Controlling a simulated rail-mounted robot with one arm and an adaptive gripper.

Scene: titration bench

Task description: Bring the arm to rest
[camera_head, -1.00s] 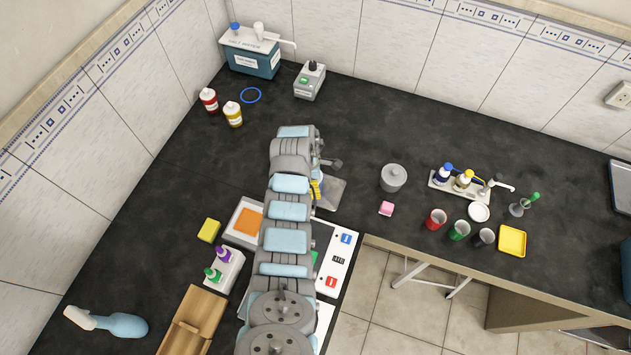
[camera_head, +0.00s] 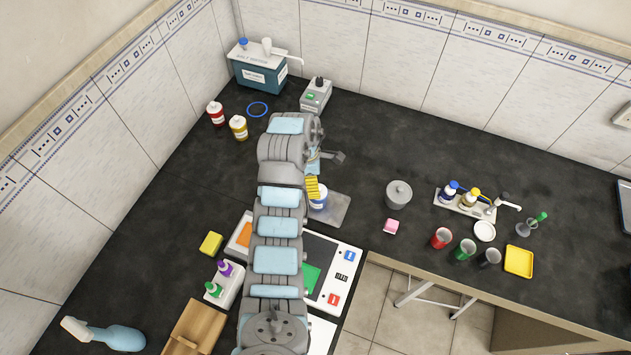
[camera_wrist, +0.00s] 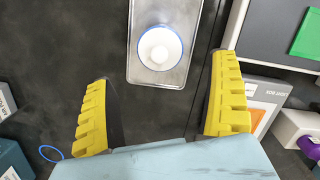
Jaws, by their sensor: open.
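My gripper (camera_wrist: 163,110) is open, with its two yellow ridged fingers wide apart and nothing between them in the wrist view. In the head view my arm reaches up the middle of the bench, and one yellow finger of my gripper (camera_head: 312,188) shows beside it. A white container with a blue rim (camera_wrist: 160,47) stands on a grey metal plate (camera_wrist: 142,75) ahead of the fingers, apart from them. In the head view the container (camera_head: 319,203) is partly hidden by my gripper, on the plate (camera_head: 336,212).
A device with a green panel (camera_head: 346,262) lies right of my arm. A white bottle holder (camera_head: 228,292) and yellow block (camera_head: 211,243) are at left. A grey lidded pot (camera_head: 398,195) and pink block (camera_head: 391,226) stand right. The bench behind the pot is clear.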

